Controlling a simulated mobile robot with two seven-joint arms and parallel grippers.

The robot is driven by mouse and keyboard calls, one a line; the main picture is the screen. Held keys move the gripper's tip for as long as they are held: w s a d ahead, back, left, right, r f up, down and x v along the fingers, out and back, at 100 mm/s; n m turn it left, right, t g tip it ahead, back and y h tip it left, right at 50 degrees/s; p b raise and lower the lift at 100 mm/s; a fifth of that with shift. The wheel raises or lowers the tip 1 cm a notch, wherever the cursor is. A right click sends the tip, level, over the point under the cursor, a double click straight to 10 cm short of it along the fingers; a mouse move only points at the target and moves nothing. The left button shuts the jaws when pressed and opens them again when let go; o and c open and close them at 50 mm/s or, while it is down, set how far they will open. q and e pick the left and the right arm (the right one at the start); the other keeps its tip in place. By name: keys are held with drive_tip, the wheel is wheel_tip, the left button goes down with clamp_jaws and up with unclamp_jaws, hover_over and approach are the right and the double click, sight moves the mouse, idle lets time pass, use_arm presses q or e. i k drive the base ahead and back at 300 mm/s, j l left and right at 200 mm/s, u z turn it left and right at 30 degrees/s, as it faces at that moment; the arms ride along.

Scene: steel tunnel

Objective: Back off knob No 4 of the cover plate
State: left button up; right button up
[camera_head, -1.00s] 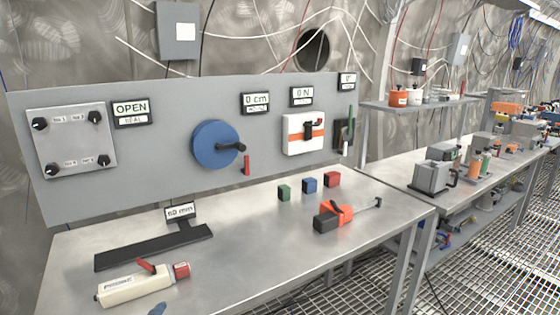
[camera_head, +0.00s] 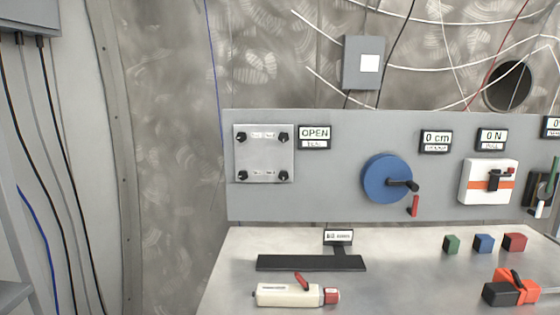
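The cover plate (camera_head: 263,155) is a light grey square near the left end of the upright grey panel. A black knob sits near each corner: upper left (camera_head: 241,138), upper right (camera_head: 283,138), lower left (camera_head: 242,175) and lower right (camera_head: 283,175). Small white labels lie between the knobs, too small to read surely now; knob No 4 seems to be the lower right one. A sign reading OPEN (camera_head: 314,133) is just right of the plate. Neither of my grippers is in view.
The panel (camera_head: 340,195) also carries a blue wheel (camera_head: 387,178) and a white box with an orange stripe (camera_head: 488,182). On the steel table (camera_head: 390,270) are a black bar (camera_head: 300,263), a cream tool (camera_head: 287,295) and small coloured blocks (camera_head: 484,243). The space before the plate is clear.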

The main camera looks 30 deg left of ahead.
sight(243, 175)
drive_tip(key=u, duration=1.3)
